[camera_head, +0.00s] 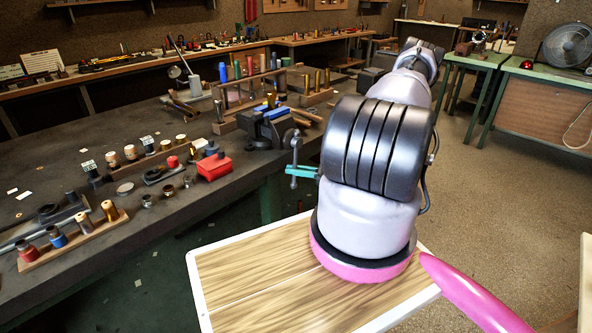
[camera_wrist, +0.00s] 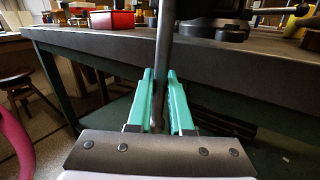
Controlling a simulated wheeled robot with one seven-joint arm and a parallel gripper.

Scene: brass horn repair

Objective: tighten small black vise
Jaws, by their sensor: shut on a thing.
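The small black vise (camera_head: 268,130) with blue parts sits at the right edge of the dark workbench. Its dark body also shows at the top of the wrist view (camera_wrist: 205,22). Its grey handle bar (camera_head: 295,156) hangs upright off the bench edge. My gripper (camera_head: 297,171) has teal fingers, which are shut on the handle bar. In the wrist view the bar (camera_wrist: 164,50) runs down between the two fingers (camera_wrist: 160,78). My arm hides the area right of the vise in the head view.
The dark workbench (camera_head: 150,215) holds a red box (camera_head: 213,167), small jars and wooden racks of tools. A wood-topped surface with a white rim (camera_head: 250,275) lies below my arm. A stool (camera_wrist: 22,85) stands at left in the wrist view. Floor is open at right.

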